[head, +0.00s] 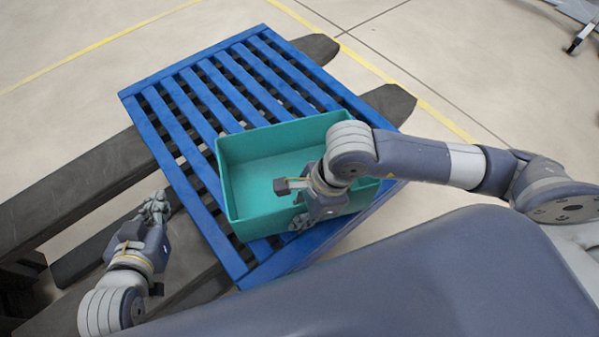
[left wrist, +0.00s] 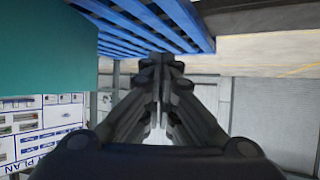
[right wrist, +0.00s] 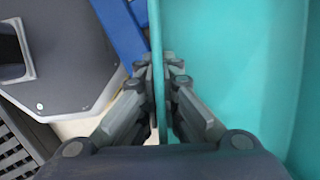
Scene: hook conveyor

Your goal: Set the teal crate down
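The teal crate (head: 228,185) is open-topped and empty, over the near right part of the blue slatted pallet (head: 160,112). I cannot tell whether its base touches the slats. My right gripper (head: 303,222) is shut on the crate's near wall, one finger on each side of it; the right wrist view shows the wall (right wrist: 158,95) between the fingers. My left gripper (head: 156,205) is shut and empty, left of the pallet and apart from the crate. The crate (left wrist: 45,50) also shows at the left of the left wrist view. My right arm hides part of the crate's inside.
Dark forks (head: 95,180) run under the pallet and stick out at its far side (head: 390,102). The pallet's far left slats are bare. Yellow lines (head: 90,48) mark the open floor. A wheeled stand (head: 582,35) is at the far top right.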

